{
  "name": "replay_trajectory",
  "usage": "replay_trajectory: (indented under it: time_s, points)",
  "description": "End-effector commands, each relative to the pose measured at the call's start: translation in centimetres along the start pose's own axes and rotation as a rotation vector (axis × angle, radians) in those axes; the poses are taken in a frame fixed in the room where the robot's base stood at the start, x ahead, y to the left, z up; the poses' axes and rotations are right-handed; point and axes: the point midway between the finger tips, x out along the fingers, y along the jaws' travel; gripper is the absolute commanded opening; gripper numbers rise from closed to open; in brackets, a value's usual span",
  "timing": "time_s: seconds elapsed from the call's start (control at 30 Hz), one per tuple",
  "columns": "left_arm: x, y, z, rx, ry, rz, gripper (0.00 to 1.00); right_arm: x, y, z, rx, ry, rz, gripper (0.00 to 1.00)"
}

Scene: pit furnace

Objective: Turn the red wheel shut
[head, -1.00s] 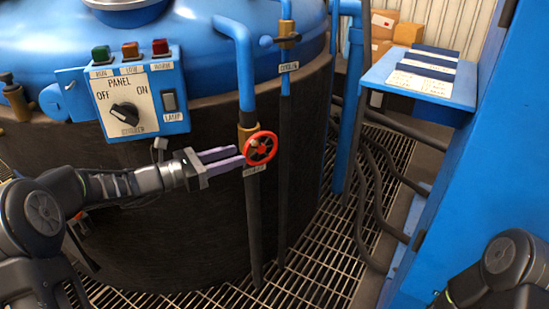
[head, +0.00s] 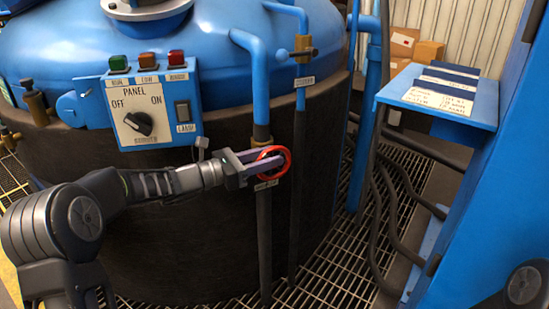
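The red wheel (head: 287,158) is a small round handwheel on the vertical pipe at the front of the blue and dark vessel. My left gripper (head: 279,158) is at the wheel, coming in from its left. Its two pale purple fingers lie across the wheel and cover much of its face and left side. A gap still shows between the fingers, so it looks open. Whether the fingers touch the rim cannot be told. My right gripper is out of view; only a part of my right arm shows at the lower right.
A control panel (head: 152,112) with lamps and a knob is above my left arm. A brass valve (head: 303,50) on a thinner pipe is right of the wheel. A blue stand (head: 480,108) with labelled cards is at the right. Dark hoses (head: 392,215) cross the floor grating (head: 335,255).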

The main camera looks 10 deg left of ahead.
Motion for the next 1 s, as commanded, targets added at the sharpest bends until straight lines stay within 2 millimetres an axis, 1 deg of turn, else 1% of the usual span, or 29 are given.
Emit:
replay_trajectory:
  time_s: [0.03,0.1,0.2,0.47,0.9,1.0]
  points:
    - [0.8,0.0,-0.1,0.002,0.0,-0.001,0.36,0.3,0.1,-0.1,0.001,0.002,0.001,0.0]
    - [1.5,0.0,-0.1,0.001,0.0,-0.001,0.36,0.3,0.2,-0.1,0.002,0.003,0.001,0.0]
    - [2.0,0.0,-0.1,0.001,0.001,0.0,0.36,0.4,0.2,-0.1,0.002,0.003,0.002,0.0]
    - [2.1,0.0,0.0,0.001,0.001,0.001,0.36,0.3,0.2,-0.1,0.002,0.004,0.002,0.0]
    - [2.1,0.0,0.0,0.001,0.001,0.001,0.01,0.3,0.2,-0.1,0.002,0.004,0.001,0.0]
    - [2.1,0.0,0.0,0.001,0.001,0.001,0.0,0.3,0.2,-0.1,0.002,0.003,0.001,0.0]
